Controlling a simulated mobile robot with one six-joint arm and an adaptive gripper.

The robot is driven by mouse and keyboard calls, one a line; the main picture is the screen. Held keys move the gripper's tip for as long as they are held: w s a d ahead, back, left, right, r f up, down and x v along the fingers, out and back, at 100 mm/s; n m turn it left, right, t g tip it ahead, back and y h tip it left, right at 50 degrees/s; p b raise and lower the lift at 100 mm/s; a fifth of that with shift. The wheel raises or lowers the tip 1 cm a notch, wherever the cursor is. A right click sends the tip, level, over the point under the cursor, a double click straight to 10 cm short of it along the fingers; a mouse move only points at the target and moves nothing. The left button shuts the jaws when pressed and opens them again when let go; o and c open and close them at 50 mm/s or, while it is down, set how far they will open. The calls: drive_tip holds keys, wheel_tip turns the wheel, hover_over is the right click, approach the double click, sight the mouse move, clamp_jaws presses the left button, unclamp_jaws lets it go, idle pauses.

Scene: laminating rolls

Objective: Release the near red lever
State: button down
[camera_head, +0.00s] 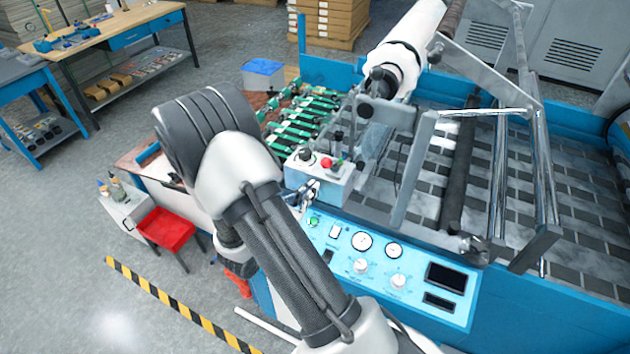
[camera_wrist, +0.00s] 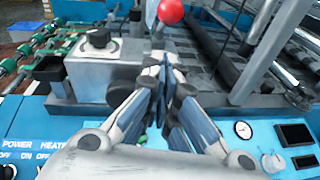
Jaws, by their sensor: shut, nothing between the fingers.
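The near red lever shows as a round red ball knob (camera_wrist: 171,11) at the top of the wrist view, just beyond my fingertips. In the head view a red knob (camera_head: 326,162) sits on the small grey control box of the blue machine. My gripper (camera_wrist: 165,62) is shut and empty, with its fingertips below the red ball in the wrist picture. I cannot tell whether they touch the lever. In the head view my gripper (camera_head: 308,188) is partly hidden by my arm, in front of the control box. The lever's stem is mostly hidden.
A black knob (camera_wrist: 98,38) on the grey box stands left of my fingers. A blue panel (camera_head: 385,262) with gauges and dials lies below. Metal bars and rollers (camera_head: 460,165) fill the machine to the right.

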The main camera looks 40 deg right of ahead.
sight(331, 161)
drive_tip(key=shift+w+d+r, duration=0.25)
drive_tip(key=shift+d+r, duration=0.85)
drive_tip(key=shift+d, duration=0.1)
drive_tip(key=shift+r, duration=0.1)
